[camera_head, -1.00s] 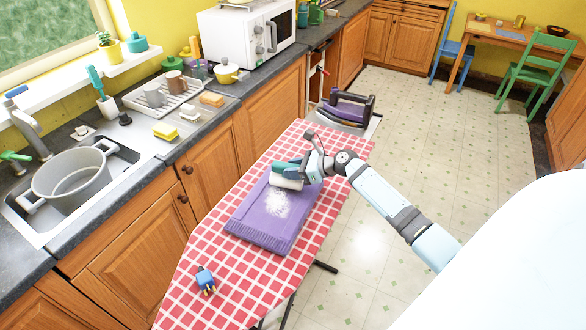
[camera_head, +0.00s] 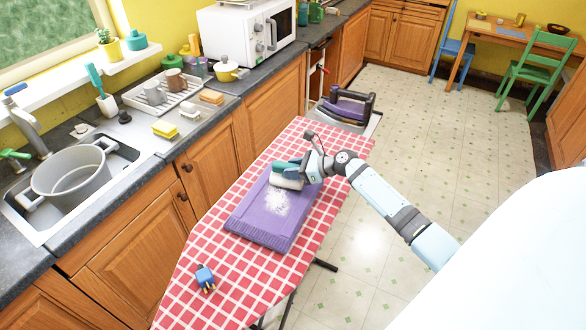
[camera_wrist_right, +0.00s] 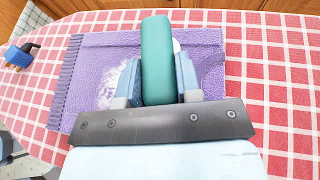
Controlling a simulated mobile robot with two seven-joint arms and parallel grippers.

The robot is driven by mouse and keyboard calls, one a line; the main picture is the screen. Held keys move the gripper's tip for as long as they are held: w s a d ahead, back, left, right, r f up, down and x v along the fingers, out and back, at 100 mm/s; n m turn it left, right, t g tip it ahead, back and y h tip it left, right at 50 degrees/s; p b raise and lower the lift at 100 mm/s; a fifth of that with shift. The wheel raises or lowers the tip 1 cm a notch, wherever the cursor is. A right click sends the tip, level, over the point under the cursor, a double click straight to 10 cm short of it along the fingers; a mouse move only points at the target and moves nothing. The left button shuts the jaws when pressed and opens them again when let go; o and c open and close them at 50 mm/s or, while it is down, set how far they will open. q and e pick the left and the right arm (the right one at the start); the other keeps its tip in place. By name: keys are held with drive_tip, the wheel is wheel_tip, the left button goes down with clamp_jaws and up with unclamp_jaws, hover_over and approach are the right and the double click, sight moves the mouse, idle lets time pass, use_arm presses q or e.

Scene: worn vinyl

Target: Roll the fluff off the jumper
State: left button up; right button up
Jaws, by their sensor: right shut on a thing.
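A folded purple jumper (camera_head: 262,226) lies flat on the ironing board. A patch of white fluff (camera_head: 277,202) sits on its upper middle; it also shows in the right wrist view (camera_wrist_right: 112,88). My right gripper (camera_head: 303,168) is shut on the teal handle of a lint roller (camera_head: 287,180). The white roller head is at the far end of the jumper, just beyond the fluff; I cannot tell whether it touches the cloth. In the right wrist view the teal handle (camera_wrist_right: 157,60) stands between the two fingers and hides most of the roller head. My left gripper is not in view.
The red-and-white checked ironing board (camera_head: 190,270) carries a blue plug-like object (camera_head: 205,278) at its near end. A purple iron (camera_head: 348,105) stands at the far end. The sink counter (camera_head: 190,140) runs along the left. Floor is clear to the right.

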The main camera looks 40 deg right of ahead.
drive_tip(key=shift+s+a+r+p, duration=0.1)
drive_tip(key=shift+s+a+p, duration=0.05)
drive_tip(key=shift+a+p, duration=0.25)
drive_tip(key=shift+s+a+r+p, duration=0.1)
drive_tip(key=shift+a+p, duration=0.2)
drive_tip(key=shift+p, duration=0.2)
drive_tip(key=shift+s+a+f+p, duration=0.1)
drive_tip(key=shift+s+a+p, duration=0.2)
drive_tip(key=shift+a+p, duration=0.3)
drive_tip(key=shift+s+a+p, duration=0.3)
drive_tip(key=shift+a+p, duration=0.2)
drive_tip(key=shift+a, duration=0.1)
drive_tip(key=shift+f, duration=0.1)
drive_tip(key=shift+a, duration=0.15)
drive_tip(key=shift+s+a, duration=0.25)
drive_tip(key=shift+a, duration=0.25)
drive_tip(key=shift+s+a, duration=0.25)
drive_tip(key=shift+a, duration=0.2)
drive_tip(key=shift+s+a, duration=0.2)
drive_tip(key=shift+a, duration=0.25)
drive_tip(key=shift+s+a, duration=0.2)
drive_tip(key=shift+a, duration=0.25)
